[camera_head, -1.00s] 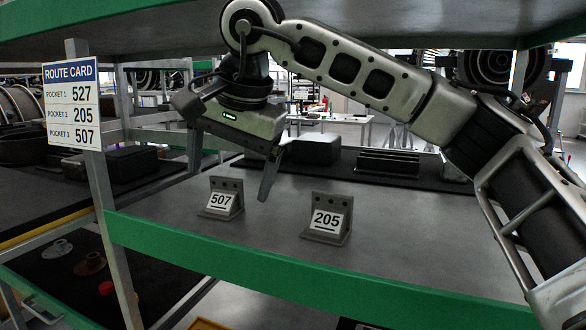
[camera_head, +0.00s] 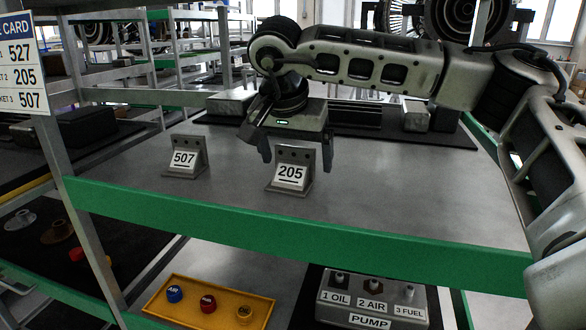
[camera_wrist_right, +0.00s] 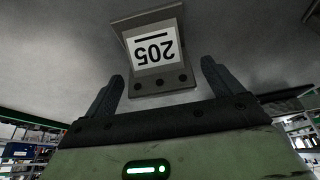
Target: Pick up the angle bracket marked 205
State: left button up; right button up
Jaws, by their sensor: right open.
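The angle bracket marked 205 (camera_head: 290,173) stands upright on the grey shelf, its label facing me. In the right wrist view the 205 bracket (camera_wrist_right: 153,50) appears upside down, just beyond the fingertips and between their lines. My right gripper (camera_head: 297,152) is open and empty. It points down over the 205 bracket, with one finger at each side of its top in the head view. In the right wrist view the two fingers (camera_wrist_right: 163,72) are wide apart, and I see no contact. My left gripper is not in view.
A bracket marked 507 (camera_head: 185,158) stands left of it on the same shelf. A green front edge (camera_head: 300,221) borders the shelf. A route card (camera_head: 20,65) hangs on the left post. Below are a yellow tray (camera_head: 210,302) with caps and a pump box (camera_head: 372,300).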

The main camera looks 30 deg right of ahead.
jog(key=c, duration=1.2)
jog(key=shift+o, duration=0.2)
jog(key=shift+r, duration=0.15)
